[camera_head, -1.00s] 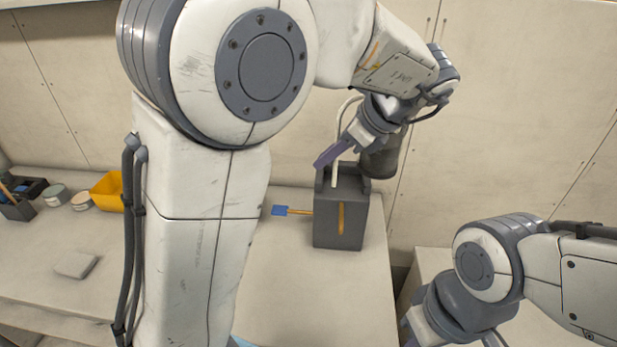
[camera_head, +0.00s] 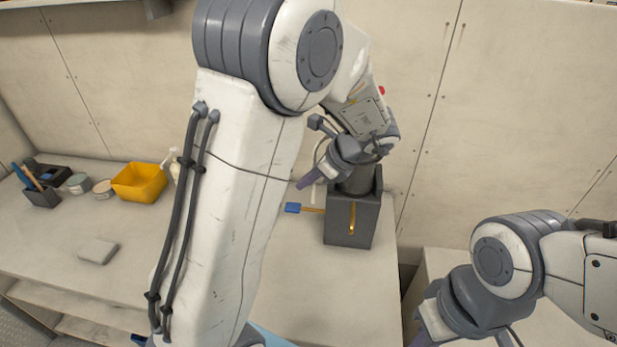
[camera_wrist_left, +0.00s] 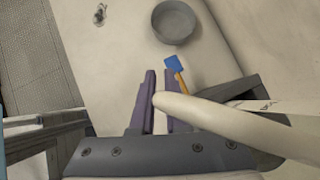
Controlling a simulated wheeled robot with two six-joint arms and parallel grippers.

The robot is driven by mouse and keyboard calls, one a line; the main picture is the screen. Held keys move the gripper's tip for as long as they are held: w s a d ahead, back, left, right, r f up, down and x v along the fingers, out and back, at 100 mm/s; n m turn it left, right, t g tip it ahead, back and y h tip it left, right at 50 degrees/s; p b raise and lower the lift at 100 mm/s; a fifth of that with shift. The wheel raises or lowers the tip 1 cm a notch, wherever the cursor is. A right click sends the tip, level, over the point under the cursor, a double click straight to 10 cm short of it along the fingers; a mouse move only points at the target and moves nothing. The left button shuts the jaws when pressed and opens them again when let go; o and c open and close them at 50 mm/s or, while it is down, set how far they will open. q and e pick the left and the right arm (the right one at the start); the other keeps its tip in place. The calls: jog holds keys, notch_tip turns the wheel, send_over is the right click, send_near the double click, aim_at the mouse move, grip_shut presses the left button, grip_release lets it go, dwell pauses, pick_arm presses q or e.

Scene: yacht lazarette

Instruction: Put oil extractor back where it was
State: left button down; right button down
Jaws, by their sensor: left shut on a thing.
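The oil extractor, a dark grey cylinder (camera_head: 357,181) with a cream hose, stands upright in the open top of a dark box-shaped holder (camera_head: 340,232) on the bench. My left gripper (camera_head: 306,182) is over the holder, its purple fingers pointing left. In the left wrist view, the fingers (camera_wrist_left: 159,102) are around the end of the cream hose (camera_wrist_left: 215,120). The gripper is shut on the extractor, though the exact grip is partly hidden. Whether the cylinder rests on the holder's floor is hidden. My right gripper (camera_head: 428,325) is low at right, its fingertips unclear.
A blue-ended tool (camera_head: 292,208) sticks out left of the holder. A yellow bin (camera_head: 139,182), tins (camera_head: 103,189) and a tool caddy (camera_head: 42,196) stand at left. A pale block (camera_head: 98,252) lies in front. A grey round vessel (camera_wrist_left: 174,21) shows in the wrist view.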

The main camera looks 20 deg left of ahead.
pick_arm(q)
jog(key=shift+f, duration=0.1)
jog(key=c, duration=0.9)
grip_release()
jog(key=shift+b+v, duration=1.35)
jog(key=shift+v, duration=4.8)
